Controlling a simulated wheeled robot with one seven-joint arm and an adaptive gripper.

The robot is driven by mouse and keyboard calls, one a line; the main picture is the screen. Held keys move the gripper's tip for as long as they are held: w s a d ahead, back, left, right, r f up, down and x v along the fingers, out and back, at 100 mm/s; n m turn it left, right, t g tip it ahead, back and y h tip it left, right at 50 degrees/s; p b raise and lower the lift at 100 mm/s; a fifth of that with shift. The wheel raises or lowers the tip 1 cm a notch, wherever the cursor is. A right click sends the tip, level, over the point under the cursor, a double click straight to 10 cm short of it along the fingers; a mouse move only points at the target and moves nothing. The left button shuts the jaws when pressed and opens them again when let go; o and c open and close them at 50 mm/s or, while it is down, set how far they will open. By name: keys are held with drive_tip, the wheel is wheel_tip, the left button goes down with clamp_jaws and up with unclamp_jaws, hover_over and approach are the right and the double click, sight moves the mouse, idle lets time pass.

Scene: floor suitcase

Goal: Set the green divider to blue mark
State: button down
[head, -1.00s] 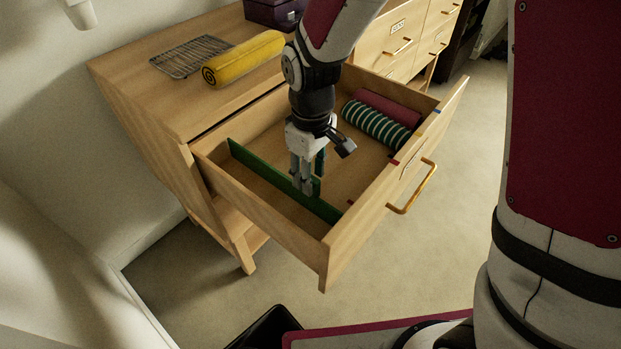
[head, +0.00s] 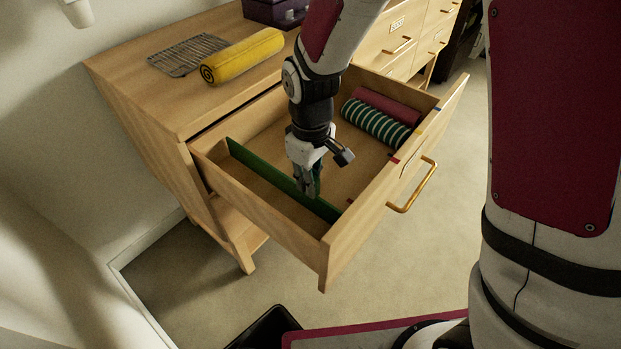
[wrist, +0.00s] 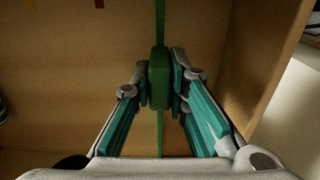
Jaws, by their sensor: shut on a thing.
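The green divider (head: 262,168) is a long thin upright panel in the open drawer, close to the drawer's near-left side wall and roughly parallel to it. My gripper (head: 307,190) reaches down into the drawer at the divider. In the wrist view my gripper (wrist: 160,84) is shut on the thick green grip block of the divider (wrist: 159,78), one finger on each side. The blue mark (head: 438,109) is a small patch on the top of the drawer's front panel, toward its far right end, well away from the divider.
A red mark (head: 395,161) sits midway along the front panel (head: 345,232). A green-striped roll (head: 376,124) and a maroon roll (head: 388,104) lie at the drawer's far right side. The drawer floor between them and the divider is clear. A yellow roll (head: 243,57) and wire rack (head: 188,54) lie on top.

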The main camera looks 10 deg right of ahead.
drive_tip(key=w+d, duration=1.9)
drive_tip(key=w, duration=0.1)
drive_tip(key=shift+d, duration=0.4)
drive_tip(key=c, duration=1.6)
unclamp_jaws()
drive_tip(key=shift+o, duration=0.2)
drive_tip(key=shift+r, duration=0.1)
wheel_tip(320, 180, up, 12)
